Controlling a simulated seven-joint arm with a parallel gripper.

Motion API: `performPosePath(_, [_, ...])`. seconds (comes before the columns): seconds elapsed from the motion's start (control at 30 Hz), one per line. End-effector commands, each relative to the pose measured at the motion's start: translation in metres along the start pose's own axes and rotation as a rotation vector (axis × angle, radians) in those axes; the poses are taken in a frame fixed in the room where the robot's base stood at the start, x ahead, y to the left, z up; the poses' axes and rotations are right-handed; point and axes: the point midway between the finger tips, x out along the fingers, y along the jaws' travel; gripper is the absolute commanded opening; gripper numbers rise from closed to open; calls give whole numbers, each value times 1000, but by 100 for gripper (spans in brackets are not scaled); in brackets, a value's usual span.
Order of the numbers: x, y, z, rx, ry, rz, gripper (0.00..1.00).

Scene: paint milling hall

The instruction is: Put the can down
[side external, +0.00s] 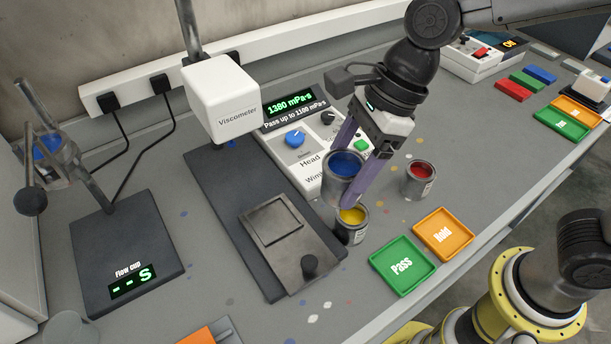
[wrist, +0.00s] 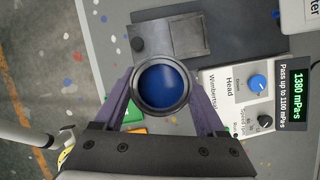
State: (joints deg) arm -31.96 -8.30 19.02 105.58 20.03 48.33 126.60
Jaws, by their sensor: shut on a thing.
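My gripper (side external: 360,158) is shut on the can of blue paint (side external: 344,168), with a purple finger on each side of it. In the wrist view the can (wrist: 162,86) sits upright between the fingers, its open top showing blue paint. In the side view it appears held above the bench, overlapping the yellow paint can and the viscometer's control box; the exact gap below is hard to judge. The green Pass tray (side external: 404,266) and the orange Hold tray (side external: 443,233) lie on the bench at the front, both empty.
A yellow paint can (side external: 351,226) stands near the Pass tray, and a red paint can (side external: 420,178) stands behind the Hold tray. The viscometer (side external: 222,105) has a dark base with a metal plate; its display (side external: 290,107) reads 1380 mPa·s, "Pass up to 1100 mPa·s". A flow cup stand (side external: 125,250) is at left.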

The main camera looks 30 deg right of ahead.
Motion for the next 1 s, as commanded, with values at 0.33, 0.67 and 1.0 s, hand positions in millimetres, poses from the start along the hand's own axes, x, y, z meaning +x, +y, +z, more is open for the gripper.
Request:
performPosePath(0.33, [-19, 14, -15, -2, -1, 0, 8])
performPosePath(0.67, [-8, 31, -66, -46, 29, 33, 8])
performPosePath(1.0, [-10, 51, -177, 167, 21, -40, 8])
